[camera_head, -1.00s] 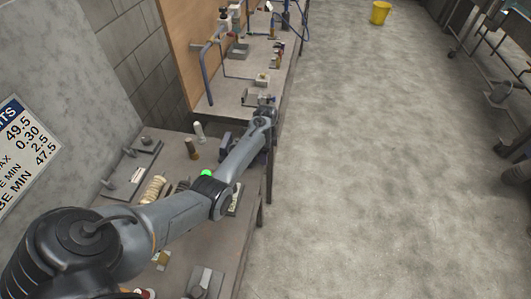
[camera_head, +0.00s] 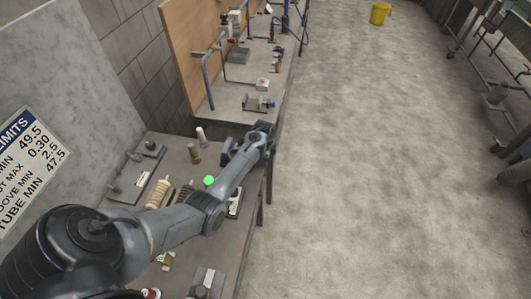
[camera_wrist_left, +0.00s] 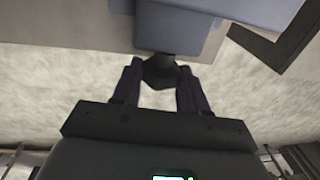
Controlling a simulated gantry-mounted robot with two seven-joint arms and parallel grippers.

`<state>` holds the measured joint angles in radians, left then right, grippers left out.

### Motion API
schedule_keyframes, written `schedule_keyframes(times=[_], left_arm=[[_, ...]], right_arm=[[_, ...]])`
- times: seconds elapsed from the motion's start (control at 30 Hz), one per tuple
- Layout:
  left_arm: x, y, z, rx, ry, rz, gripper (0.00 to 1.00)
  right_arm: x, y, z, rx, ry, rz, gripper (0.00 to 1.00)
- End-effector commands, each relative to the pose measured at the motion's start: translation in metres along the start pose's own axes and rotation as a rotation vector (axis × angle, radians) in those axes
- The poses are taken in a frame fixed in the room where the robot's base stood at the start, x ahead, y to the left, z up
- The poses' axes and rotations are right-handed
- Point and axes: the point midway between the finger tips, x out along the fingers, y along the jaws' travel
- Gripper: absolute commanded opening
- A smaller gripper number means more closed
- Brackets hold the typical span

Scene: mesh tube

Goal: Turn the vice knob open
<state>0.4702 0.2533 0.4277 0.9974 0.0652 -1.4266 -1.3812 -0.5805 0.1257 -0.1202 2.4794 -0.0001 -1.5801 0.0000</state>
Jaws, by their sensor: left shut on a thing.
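The blue-grey vice (camera_head: 228,146) sits at the right edge of the near bench, partly hidden by my left arm in the head view. In the left wrist view the blue vice body (camera_wrist_left: 178,28) fills the top, with the dark knob (camera_wrist_left: 160,72) sticking out below it. My left gripper (camera_wrist_left: 161,80) has one finger on each side of the knob and is shut on it. In the head view this gripper (camera_head: 262,132) is small and dark beside the vice, and its fingers cannot be made out. My right gripper is not in view.
A second bench with tools lies beyond. The floor (camera_head: 370,170) to the right is clear.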

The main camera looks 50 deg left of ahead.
Motion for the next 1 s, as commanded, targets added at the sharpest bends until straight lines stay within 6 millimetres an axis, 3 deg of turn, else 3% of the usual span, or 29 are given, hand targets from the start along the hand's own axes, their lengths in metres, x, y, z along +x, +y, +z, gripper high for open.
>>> schedule_keyframes(times=[0.03,0.3,0.6,1.0], left_arm=[[-0.008,0.002,0.001,0.002,-0.003,-0.035,0.13],[-0.004,0.004,0.001,0.003,-0.003,-0.234,0.13],[-0.001,0.005,0.0,0.002,-0.002,-0.383,0.13],[0.0,0.005,0.0,-0.001,-0.001,-0.426,0.13]], right_arm=[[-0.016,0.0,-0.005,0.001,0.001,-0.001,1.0],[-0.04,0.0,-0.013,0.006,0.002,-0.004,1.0],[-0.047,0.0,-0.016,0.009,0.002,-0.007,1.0],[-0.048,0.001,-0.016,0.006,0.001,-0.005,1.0]])
